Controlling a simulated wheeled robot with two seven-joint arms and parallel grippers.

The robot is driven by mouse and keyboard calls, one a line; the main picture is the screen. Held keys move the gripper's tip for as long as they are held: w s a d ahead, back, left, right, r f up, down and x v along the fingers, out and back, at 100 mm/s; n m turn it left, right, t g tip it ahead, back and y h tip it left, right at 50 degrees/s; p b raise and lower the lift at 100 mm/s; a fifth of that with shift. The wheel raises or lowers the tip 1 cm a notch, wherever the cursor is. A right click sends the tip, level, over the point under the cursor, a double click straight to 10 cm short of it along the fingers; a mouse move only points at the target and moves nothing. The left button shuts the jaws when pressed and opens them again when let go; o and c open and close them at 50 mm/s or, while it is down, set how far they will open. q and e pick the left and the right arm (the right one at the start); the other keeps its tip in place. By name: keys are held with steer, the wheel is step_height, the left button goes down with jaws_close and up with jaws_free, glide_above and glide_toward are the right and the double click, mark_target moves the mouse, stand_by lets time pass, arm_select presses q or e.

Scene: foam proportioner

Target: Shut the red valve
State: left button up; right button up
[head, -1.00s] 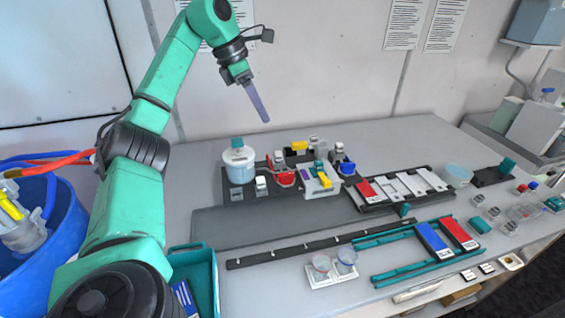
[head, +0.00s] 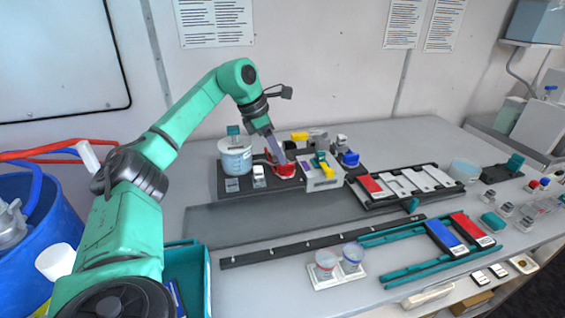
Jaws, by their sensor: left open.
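The red valve (head: 285,171) sits on the dark base plate of the proportioner, between the white-capped tank and the grey box. My left gripper (head: 280,157) comes down from above and reaches the red valve, its blue-grey fingers in front of the valve's upper part. The gripper is open; whether the fingers touch the valve or stand around its handle cannot be made out. Part of the valve is hidden behind the fingers. My right gripper is not in view.
The tank (head: 236,157) with a teal knob stands close left of the valve. The grey box (head: 321,173) with teal and yellow parts is close right, with a blue part (head: 350,159) beyond. The dark mat (head: 270,222) in front is clear. Two cups (head: 326,264) stand nearer.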

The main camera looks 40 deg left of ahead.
mark_target(286, 169)
arm_select(q)
steer(key=x, duration=0.4)
steer(key=shift+a, duration=0.1)
steer(key=shift+r, duration=0.1)
jaws_close()
